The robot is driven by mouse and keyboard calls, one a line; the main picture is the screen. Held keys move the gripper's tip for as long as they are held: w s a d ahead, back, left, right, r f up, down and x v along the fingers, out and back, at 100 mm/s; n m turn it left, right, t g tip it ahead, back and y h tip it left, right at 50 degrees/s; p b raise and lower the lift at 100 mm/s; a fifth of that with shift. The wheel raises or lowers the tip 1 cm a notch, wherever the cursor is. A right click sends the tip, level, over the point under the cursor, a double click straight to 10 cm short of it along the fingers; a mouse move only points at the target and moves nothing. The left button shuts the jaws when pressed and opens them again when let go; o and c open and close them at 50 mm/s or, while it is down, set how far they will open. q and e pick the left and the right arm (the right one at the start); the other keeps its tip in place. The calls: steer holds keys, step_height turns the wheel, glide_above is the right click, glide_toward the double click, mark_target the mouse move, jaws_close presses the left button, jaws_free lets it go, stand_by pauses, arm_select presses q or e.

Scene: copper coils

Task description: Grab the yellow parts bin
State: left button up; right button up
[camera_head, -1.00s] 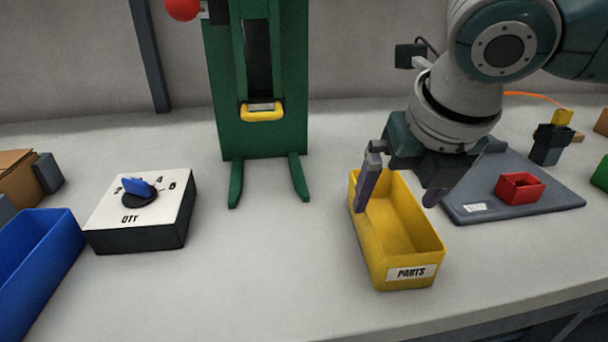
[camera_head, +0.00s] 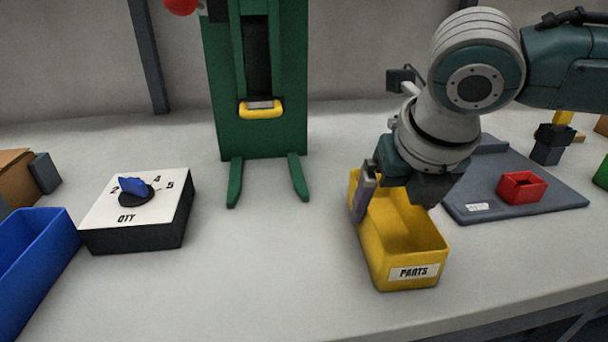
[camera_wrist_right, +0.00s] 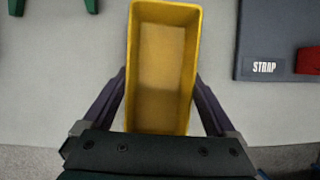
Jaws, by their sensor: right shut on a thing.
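The yellow parts bin (camera_head: 397,235) stands upright on the table at right of centre in the head view, its PARTS label facing the front edge. It looks empty. My right gripper (camera_head: 388,205) is over the bin's back part, shut on its two long sides. One finger shows along the left wall; the other is hidden behind the bin and hand. In the right wrist view the bin (camera_wrist_right: 162,62) lies between the two fingers (camera_wrist_right: 160,98), one against each side wall. My left gripper is not in view.
A green press-like stand (camera_head: 262,135) is behind and left of the bin. A grey mat (camera_head: 535,205) with a red bin (camera_head: 521,187) lies at right. A QTY dial box (camera_head: 137,212) and a blue bin (camera_head: 35,262) are at left. The table between dial box and yellow bin is clear.

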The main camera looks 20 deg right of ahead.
steer(key=shift+c, duration=0.5)
steer(key=shift+r, duration=0.15)
